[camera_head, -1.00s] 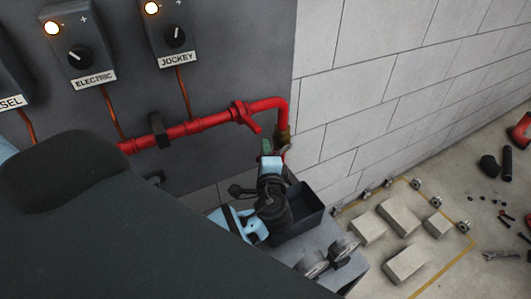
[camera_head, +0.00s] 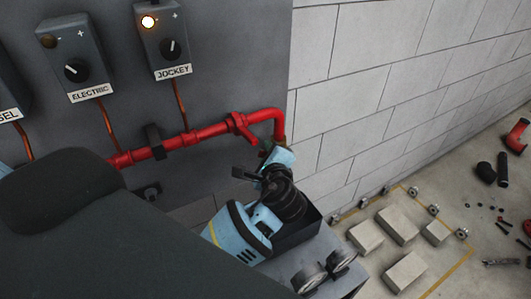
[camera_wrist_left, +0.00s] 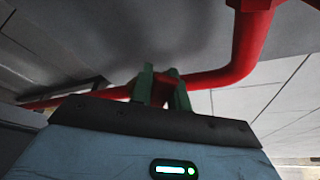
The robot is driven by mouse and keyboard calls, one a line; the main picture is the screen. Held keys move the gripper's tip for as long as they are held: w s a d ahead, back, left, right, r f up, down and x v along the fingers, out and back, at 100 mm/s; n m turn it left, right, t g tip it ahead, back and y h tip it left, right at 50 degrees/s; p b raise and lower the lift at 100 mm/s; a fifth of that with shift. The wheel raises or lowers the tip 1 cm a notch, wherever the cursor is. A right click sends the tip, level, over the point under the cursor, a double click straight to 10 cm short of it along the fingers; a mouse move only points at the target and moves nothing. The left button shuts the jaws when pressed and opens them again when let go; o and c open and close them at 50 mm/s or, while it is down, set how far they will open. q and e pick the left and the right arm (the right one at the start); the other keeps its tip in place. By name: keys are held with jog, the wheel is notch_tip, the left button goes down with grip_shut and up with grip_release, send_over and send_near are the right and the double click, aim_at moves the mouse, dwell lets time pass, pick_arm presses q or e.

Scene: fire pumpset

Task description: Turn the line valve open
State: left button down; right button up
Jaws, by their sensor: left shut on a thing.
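The red line valve (camera_head: 241,128) sits on the red pipe (camera_head: 205,134) along the grey panel, just before the pipe's elbow. Its red lever slants down and to the right. My left gripper (camera_head: 268,149) is at the lever's lower end, under the elbow; its body hides most of the contact in the head view. In the left wrist view its green fingers (camera_wrist_left: 165,84) are closed around a red piece, which appears to be the valve's lever. The pipe (camera_wrist_left: 235,68) bends up to the right behind them. My right gripper is not in view.
Switch boxes labelled ELECTRIC (camera_head: 77,62) and JOCKEY (camera_head: 163,45) hang above the pipe. The jockey lamp is lit; the electric lamp is dim. A dark bin (camera_head: 297,240) and gauges (camera_head: 309,278) are below my wrist. Grey blocks (camera_head: 397,225) lie on the floor at right.

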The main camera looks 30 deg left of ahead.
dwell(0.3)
pick_arm(q)
jog(key=c, duration=1.3)
grip_release()
jog(key=shift+c, duration=0.2)
